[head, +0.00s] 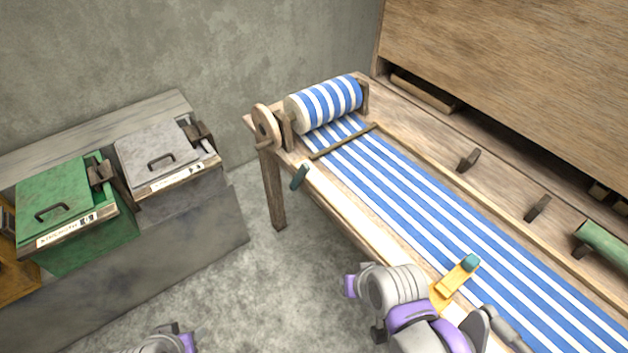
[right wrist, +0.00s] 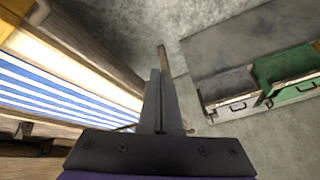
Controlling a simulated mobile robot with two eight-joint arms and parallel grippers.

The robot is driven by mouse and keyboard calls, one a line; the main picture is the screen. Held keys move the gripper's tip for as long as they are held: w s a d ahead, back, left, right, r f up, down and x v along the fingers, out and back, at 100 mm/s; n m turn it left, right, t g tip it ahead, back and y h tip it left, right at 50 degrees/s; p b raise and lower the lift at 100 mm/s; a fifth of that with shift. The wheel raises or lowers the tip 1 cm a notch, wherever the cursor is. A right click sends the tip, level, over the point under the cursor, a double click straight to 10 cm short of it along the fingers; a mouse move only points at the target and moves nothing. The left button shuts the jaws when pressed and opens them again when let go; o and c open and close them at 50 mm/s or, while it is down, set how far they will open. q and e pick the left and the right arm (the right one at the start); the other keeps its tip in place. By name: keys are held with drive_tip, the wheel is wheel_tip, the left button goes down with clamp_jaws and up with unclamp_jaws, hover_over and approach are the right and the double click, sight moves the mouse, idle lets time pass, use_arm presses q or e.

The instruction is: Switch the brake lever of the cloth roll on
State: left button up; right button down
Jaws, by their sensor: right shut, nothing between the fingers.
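The blue-and-white striped cloth roll (head: 325,103) sits at the far end of the wooden loom, beside a wooden wheel (head: 266,125) with a peg handle. A short lever with a dark green grip (head: 299,177) stands at the loom's near side rail, just below the roll; it looks tilted. My right gripper (right wrist: 158,78) is shut and empty in the right wrist view, pointing past the loom's edge. In the head view my right arm is over the near rail, well short of the green-gripped lever, and its fingertips are hidden.
A yellow lever with a teal tip (head: 468,264) stands by my right arm. Striped cloth (head: 430,215) stretches along the loom. Green (head: 70,200) and grey (head: 165,155) boxes stand on a bench at left. The floor between (head: 260,270) is clear.

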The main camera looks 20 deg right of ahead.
use_arm(q)
wheel_tip(320, 180, down, 10)
drive_tip(key=s+b, duration=0.1)
drive_tip(key=b, duration=0.7)
drive_tip(key=shift+s+f+g+b, duration=0.25)
drive_tip(key=shift+s+g+b, duration=0.05)
drive_tip(key=shift+b, duration=0.1)
use_arm(e)
drive_tip(key=w+d+f+m+t+y, duration=0.1)
drive_tip(key=w+d+m+t+y, duration=0.1)
drive_tip(key=w+m, duration=0.8)
drive_tip(key=w+d+f+m+t+y, duration=0.1)
drive_tip(key=w+d+m+t, duration=0.4)
drive_tip(key=w+m, duration=0.6)
drive_tip(key=m+y, duration=0.1)
drive_tip(key=m, duration=0.7)
drive_tip(key=shift+t, duration=0.4)
drive_tip(key=shift+f, duration=0.1)
drive_tip(key=shift+a, duration=0.1)
use_arm(q)
drive_tip(key=shift+f+b, duration=0.4)
drive_tip(key=shift+f, duration=0.05)
use_arm(e)
drive_tip(key=w+r+x, duration=0.1)
drive_tip(key=r+x, duration=0.1)
drive_tip(key=x, duration=1)
drive_tip(key=shift+w+a+r, duration=0.2)
drive_tip(key=shift+w+a, duration=0.1)
